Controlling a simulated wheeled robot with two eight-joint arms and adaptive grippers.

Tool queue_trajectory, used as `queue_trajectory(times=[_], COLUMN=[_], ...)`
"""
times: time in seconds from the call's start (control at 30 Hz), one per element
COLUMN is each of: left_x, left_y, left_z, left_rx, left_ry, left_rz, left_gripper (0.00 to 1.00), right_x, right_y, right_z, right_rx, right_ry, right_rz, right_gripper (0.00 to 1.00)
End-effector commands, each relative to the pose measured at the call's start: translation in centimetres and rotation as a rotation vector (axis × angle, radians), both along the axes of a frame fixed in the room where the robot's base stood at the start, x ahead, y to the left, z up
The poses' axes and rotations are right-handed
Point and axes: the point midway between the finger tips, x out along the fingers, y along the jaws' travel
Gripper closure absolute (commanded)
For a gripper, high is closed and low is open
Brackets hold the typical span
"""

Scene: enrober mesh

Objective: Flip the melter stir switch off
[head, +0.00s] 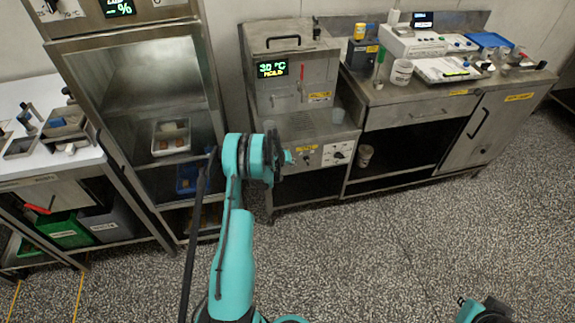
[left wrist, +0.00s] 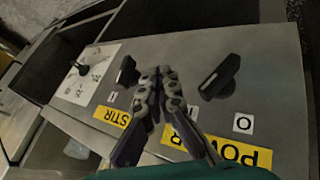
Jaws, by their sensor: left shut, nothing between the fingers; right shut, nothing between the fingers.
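The melter (head: 292,75) is a steel cabinet with a lit temperature display, and its control panel (head: 320,158) is low on its front. In the left wrist view, the black stir switch (left wrist: 126,72) stands near the yellow STIR label (left wrist: 112,116), with an "I" mark beside it. A black power switch (left wrist: 220,76) is to its right, above the POWER label (left wrist: 228,149). My left gripper (left wrist: 160,74) is shut and empty, between the two switches and close to the stir switch; contact is unclear. Which way the stir lever is set is unclear. My right gripper's fingers are not visible.
A black knob on a white dial (left wrist: 82,68) sits beyond the stir switch. A steel bench (head: 400,90) with instruments adjoins the melter on the right. An open steel cabinet (head: 120,45) stands to the left. The speckled floor (head: 380,250) in front is clear.

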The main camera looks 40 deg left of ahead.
Motion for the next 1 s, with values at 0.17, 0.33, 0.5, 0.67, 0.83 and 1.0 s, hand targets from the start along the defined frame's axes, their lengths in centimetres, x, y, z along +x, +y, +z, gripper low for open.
queue_trajectory(times=[0.17,0.33,0.5,0.67,0.83,1.0], left_x=[2.0,2.9,3.0,3.0,2.8,2.0], left_y=[-1.7,-2.5,-2.6,-2.5,-2.7,-2.9], left_z=[0.3,0.7,0.8,0.8,0.9,1.1], left_rx=[0.0,0.0,0.0,0.0,0.012,0.061], left_ry=[0.0,0.001,0.0,0.0,0.015,0.071], left_rz=[-0.002,-0.001,0.0,0.0,0.0,-0.001], left_gripper=[1.0,1.0,1.0,1.0,1.0,1.0], right_x=[0.0,0.0,0.0,0.0,0.0,0.0], right_y=[0.0,0.0,0.0,0.0,0.0,0.0], right_z=[-1.2,-1.6,-1.5,-1.5,-1.4,-1.1], right_rx=[0.0,0.0,0.0,0.0,0.0,0.0], right_ry=[0.0,0.0,0.0,0.0,0.0,0.0], right_rz=[0.0,0.0,0.0,0.0,0.0,0.0], right_gripper=[1.0,1.0,1.0,1.0,1.0,1.0])
